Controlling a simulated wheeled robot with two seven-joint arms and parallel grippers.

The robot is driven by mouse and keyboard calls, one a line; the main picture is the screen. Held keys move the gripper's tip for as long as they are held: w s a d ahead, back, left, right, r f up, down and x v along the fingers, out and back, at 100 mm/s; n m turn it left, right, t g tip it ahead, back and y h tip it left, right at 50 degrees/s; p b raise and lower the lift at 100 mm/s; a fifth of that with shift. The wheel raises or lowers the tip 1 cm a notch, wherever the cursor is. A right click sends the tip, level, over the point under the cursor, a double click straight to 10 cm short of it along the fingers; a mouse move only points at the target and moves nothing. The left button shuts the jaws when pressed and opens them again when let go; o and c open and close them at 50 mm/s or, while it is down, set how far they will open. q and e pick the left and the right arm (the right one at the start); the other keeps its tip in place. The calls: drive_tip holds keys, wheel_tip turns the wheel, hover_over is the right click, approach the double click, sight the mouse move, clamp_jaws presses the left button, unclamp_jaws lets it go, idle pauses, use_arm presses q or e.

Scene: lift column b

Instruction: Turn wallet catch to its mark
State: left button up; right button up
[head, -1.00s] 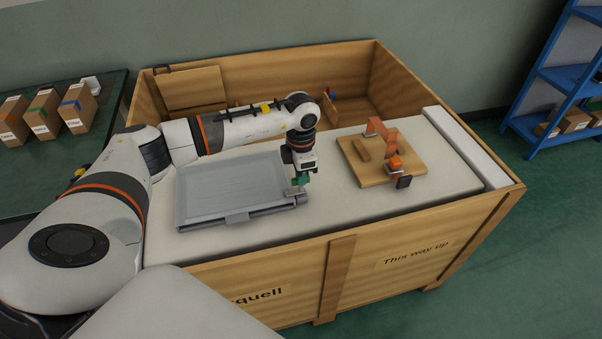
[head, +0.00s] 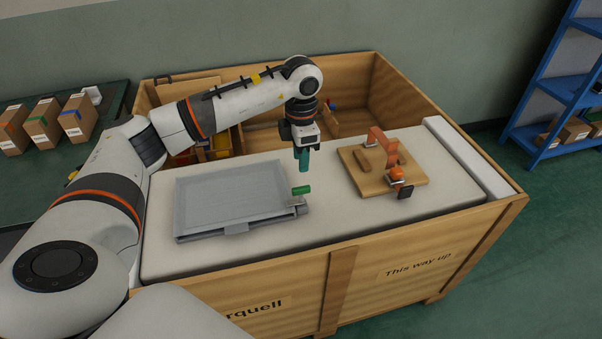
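A flat grey wallet (head: 232,233) with a translucent pale lid lies on the white pad. Its catch (head: 301,190) has a green handle and sits at the wallet's right front corner. The green handle lies roughly sideways in the picture. The mark for it is too small to make out. My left gripper (head: 303,168), with teal fingers, hangs pointing down just above and behind the catch, apart from it. Nothing shows held in it, but the gap between its fingers cannot be made out. My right gripper is not in view.
A wooden board (head: 415,183) with an orange-brown bracket (head: 384,145) and an orange knob (head: 397,172) lies to the right on the white pad (head: 320,224). The wooden crate (head: 420,265) surrounds the pad, with high back walls. Cartons (head: 78,118) stand on a table at left; blue shelves (head: 555,85) stand at right.

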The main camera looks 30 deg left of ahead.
use_arm(q)
drive_tip(key=shift+r, duration=1.3)
